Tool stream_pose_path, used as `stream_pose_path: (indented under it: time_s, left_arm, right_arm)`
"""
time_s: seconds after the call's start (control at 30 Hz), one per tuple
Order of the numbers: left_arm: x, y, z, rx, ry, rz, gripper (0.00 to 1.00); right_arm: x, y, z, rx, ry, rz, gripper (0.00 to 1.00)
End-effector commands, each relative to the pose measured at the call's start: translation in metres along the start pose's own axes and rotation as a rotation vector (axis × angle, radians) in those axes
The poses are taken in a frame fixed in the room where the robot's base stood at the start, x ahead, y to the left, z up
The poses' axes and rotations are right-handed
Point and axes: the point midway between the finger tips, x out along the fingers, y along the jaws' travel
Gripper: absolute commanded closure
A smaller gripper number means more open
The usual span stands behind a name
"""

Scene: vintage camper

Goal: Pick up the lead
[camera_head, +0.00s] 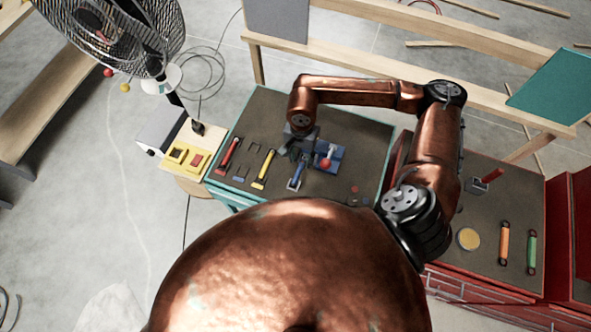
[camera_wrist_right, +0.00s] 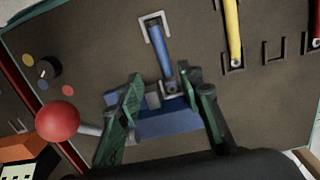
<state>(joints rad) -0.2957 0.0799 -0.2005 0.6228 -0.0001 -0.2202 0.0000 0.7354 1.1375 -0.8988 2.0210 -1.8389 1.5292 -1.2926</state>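Several short bar-like pieces that may be leads lie on the dark bench top. A blue one (camera_head: 298,172) lies below my right gripper (camera_head: 299,148). In the right wrist view the blue lead (camera_wrist_right: 161,53) runs from a pale bracket at its far end to a near end between the fingertips. The right gripper (camera_wrist_right: 168,96) is open there, with one green finger on each side and no visible grip. A yellow one (camera_head: 265,168) and a red one (camera_head: 229,155) lie to the left. Which one the task means cannot be told. My left gripper is not in view.
A blue block (camera_head: 332,153) with a red ball lever (camera_head: 325,163) stands right beside the gripper. A red bench (camera_head: 510,193) at right holds orange and green bars.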

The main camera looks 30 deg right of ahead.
Motion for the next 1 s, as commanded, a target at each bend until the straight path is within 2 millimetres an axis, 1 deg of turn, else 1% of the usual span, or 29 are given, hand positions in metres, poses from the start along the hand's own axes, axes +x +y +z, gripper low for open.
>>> stream_pose_path:
  time_s: [0.03, 0.13, 0.37, 0.53, 0.6, 0.7, 0.8, 0.97, 1.0]
  left_arm:
    - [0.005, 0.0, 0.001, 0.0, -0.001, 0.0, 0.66]
    - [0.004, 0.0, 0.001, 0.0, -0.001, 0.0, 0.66]
    - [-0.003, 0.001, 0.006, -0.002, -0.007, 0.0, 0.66]
    - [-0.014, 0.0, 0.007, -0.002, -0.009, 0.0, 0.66]
    - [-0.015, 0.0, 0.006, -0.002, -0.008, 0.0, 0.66]
    - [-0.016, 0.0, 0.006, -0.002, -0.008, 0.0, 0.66]
    - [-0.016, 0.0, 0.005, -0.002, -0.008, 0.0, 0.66]
    - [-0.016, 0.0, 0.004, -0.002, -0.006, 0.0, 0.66]
    - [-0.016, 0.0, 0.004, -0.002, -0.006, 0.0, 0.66]
  right_arm:
    - [0.005, -0.001, -0.009, -0.014, 0.024, -0.009, 0.66]
    - [0.011, -0.002, -0.016, -0.026, 0.045, -0.016, 0.66]
    - [0.033, -0.002, -0.016, -0.023, 0.044, -0.016, 0.66]
    - [0.057, -0.003, -0.013, -0.024, 0.041, -0.014, 0.66]
    - [0.067, -0.004, -0.014, -0.023, 0.043, -0.016, 0.66]
    - [0.077, -0.004, -0.015, -0.024, 0.044, -0.016, 0.66]
    - [0.081, -0.005, -0.015, -0.024, 0.045, -0.017, 0.66]
    - [0.082, -0.005, -0.015, -0.025, 0.045, -0.017, 0.66]
    - [0.082, -0.005, -0.015, -0.026, 0.045, -0.017, 0.67]
